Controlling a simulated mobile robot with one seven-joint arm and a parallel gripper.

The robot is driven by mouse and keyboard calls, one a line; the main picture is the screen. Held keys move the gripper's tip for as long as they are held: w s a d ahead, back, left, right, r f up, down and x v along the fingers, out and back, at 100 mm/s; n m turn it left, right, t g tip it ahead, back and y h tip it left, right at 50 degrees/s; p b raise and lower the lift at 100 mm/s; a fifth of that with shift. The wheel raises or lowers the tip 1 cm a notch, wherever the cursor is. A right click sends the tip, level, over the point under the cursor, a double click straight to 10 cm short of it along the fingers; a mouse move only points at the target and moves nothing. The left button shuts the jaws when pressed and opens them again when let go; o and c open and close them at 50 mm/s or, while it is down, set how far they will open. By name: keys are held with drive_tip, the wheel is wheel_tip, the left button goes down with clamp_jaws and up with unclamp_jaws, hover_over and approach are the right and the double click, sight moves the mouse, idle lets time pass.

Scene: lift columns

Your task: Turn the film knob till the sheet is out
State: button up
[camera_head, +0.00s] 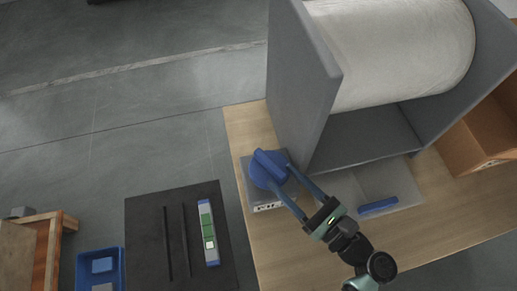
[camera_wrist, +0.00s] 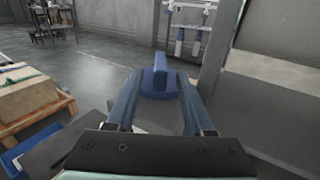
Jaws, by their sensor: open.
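The blue film knob (camera_head: 266,166), round with a raised grip bar, sits on a small grey box (camera_head: 255,200) beside the dispenser. It also shows in the wrist view (camera_wrist: 160,70). My gripper (camera_head: 281,174) is open, its two blue fingers reaching to the knob, one on either side in the wrist view (camera_wrist: 159,86). I cannot tell whether they touch it. A large white film roll (camera_head: 400,50) rests between the grey dispenser walls (camera_head: 300,90). A pale, flat sheet-like area (camera_head: 345,192) shows on the table below the roll, partly hidden by my gripper.
A blue bar (camera_head: 378,206) lies at the pale area's front. A cardboard box (camera_head: 480,135) stands right. Left are a dark panel (camera_head: 145,240) with slots and a green-marked strip (camera_head: 209,230), a blue bin (camera_head: 82,270) and a wooden stand (camera_head: 50,240).

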sight(256, 151)
drive_tip(key=x, duration=0.8)
drive_tip(key=shift+w+a+b, duration=0.15)
drive_tip(key=shift+w+b, duration=0.05)
drive_tip(key=shift+b, duration=0.15)
clamp_jaws()
